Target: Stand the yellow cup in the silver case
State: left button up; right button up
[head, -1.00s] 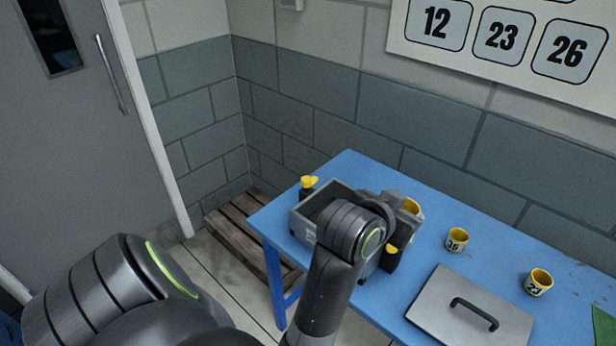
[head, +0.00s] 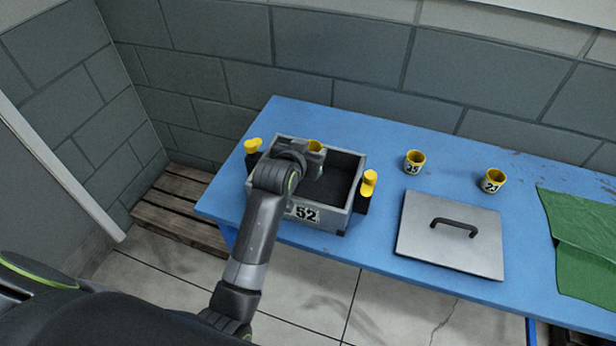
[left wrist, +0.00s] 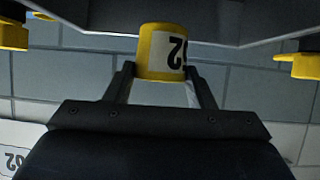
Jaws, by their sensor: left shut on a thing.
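The silver case (head: 340,221) is an open grey box with a dark inside and a "52" label, standing near the left end of the blue table. My left gripper (head: 311,163) is shut on the yellow cup (head: 315,146), over the back part of the case. In the left wrist view, which is upside down, the yellow cup (left wrist: 158,52) sits between the fingers (left wrist: 160,85); its white label shows a "2" and part of another digit. The cup looks upright. I cannot tell how far its base is above the case floor. My right gripper is out of view.
Yellow-topped latches (head: 252,146) (head: 369,183) stick out at both sides of the case. Two other numbered yellow cups (head: 414,162) (head: 492,181) stand to the right. A grey lid with a handle (head: 450,256) lies in front of them; a green cloth (head: 585,240) lies far right.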

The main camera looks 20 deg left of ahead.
pick_arm(q)
notch_tip(320, 180, down, 4)
jog(key=shift+a+r, duration=0.15)
jog(key=shift+r, duration=0.1)
notch_tip(320, 180, down, 3)
jog(key=shift+f, duration=0.3)
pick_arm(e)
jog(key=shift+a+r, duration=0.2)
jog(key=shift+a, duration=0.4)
pick_arm(q)
jog(key=shift+f, duration=0.15)
jog(key=o, duration=0.9)
jog(key=shift+o, duration=0.3)
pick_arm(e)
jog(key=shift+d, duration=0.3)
